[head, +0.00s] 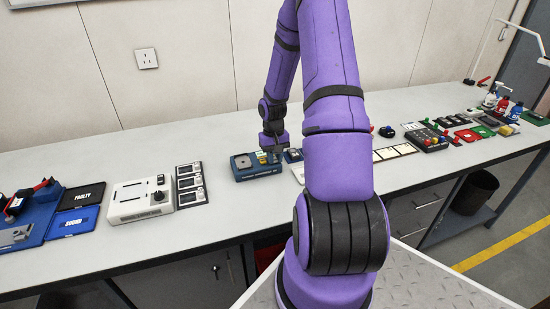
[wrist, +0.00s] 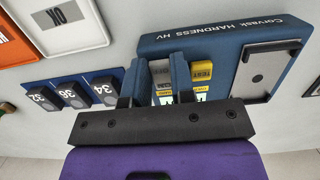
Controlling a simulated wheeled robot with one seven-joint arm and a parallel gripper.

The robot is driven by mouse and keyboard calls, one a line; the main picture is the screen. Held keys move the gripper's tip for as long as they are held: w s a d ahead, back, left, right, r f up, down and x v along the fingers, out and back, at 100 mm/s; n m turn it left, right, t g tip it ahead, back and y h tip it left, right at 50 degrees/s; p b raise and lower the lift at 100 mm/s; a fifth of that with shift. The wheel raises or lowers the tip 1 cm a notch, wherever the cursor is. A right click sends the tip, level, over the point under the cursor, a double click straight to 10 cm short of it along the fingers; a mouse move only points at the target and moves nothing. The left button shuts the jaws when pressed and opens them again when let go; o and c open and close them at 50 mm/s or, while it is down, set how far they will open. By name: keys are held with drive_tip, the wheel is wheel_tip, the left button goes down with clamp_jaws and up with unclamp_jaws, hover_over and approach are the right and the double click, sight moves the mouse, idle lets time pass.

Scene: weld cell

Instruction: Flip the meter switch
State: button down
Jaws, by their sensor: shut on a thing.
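The meter is a blue box (head: 244,174) on the bench in the head view. My gripper (head: 275,154) reaches down onto the meter's right part. In the wrist view my gripper (wrist: 155,82) has its two fingers on either side of the small grey switch (wrist: 160,70) and is shut on it. The fingers hide part of the switch, so I cannot tell which way it is set.
Numbered blocks on a blue strip (wrist: 73,92) lie beside the meter. A white instrument (head: 140,202) and black cards (head: 190,185) stand to its left. A button box (head: 425,137) and bottles (head: 503,103) are to the right. Bare bench lies in front of the meter.

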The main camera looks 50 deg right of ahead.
idle(0.3)
drive_tip(key=c, duration=1.2)
unclamp_jaws()
drive_tip(key=shift+c, duration=0.2)
wheel_tip(320, 180, up, 11)
drive_tip(key=w, duration=0.1)
drive_tip(key=shift+w+d, duration=0.2)
drive_tip(key=shift+d, duration=0.25)
drive_tip(key=shift+f, duration=0.1)
